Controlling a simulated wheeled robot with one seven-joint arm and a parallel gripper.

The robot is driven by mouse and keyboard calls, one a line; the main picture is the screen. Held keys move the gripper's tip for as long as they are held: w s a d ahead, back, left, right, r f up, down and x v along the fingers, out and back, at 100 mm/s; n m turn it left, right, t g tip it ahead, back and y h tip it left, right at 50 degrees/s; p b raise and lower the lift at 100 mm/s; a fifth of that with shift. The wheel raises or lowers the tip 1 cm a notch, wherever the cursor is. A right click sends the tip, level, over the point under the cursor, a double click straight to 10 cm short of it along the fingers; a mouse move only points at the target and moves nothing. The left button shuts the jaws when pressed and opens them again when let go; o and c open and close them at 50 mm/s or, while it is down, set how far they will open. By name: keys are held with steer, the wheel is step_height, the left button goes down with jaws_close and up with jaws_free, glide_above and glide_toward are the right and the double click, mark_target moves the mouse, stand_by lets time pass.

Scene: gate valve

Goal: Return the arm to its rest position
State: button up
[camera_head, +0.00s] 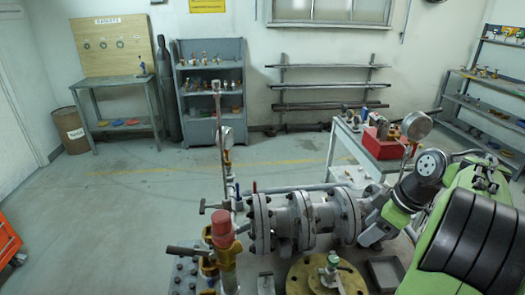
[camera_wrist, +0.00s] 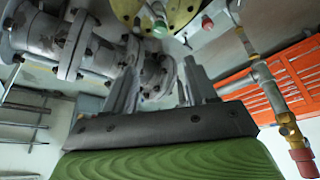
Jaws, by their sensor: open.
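The grey flanged valve and pipe assembly (camera_head: 297,222) lies across the bench in the head view, with bolts around its flanges. My arm comes in from the right and bends down beside the assembly's right end. The gripper itself is hard to make out there. In the wrist view my gripper (camera_wrist: 160,78) is open, its two grey fingers apart with nothing held between them. The flanged pipe (camera_wrist: 62,45) shows beyond and left of the fingers. I cannot tell whether a finger touches it.
A red-capped yellow fitting (camera_head: 222,240) and a brass flange disc (camera_head: 325,275) are at the front. A red box (camera_head: 382,146) and gauge stand behind my arm. An orange cabinet (camera_head: 8,240) is at the left edge. Open floor (camera_head: 130,200) lies left of the bench.

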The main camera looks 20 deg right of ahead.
steer(key=w+a+r+m+h, duration=0.1)
steer(key=a+r, duration=0.1)
steer(key=a, duration=0.7)
steer(key=w+a+r+m+h, duration=0.1)
steer(key=a+r+m, duration=0.1)
steer(key=a, duration=0.7)
steer(key=s+a+f+m+t, duration=0.1)
steer(key=s+a+f+m, duration=0.1)
steer(key=s+a, duration=0.6)
steer(key=s+m, duration=0.1)
steer(key=s, duration=0.3)
steer(key=shift+a+f+m+t+h, duration=0.25)
steer(key=shift+f+m+t+h, duration=0.05)
steer(key=shift+t, duration=0.1)
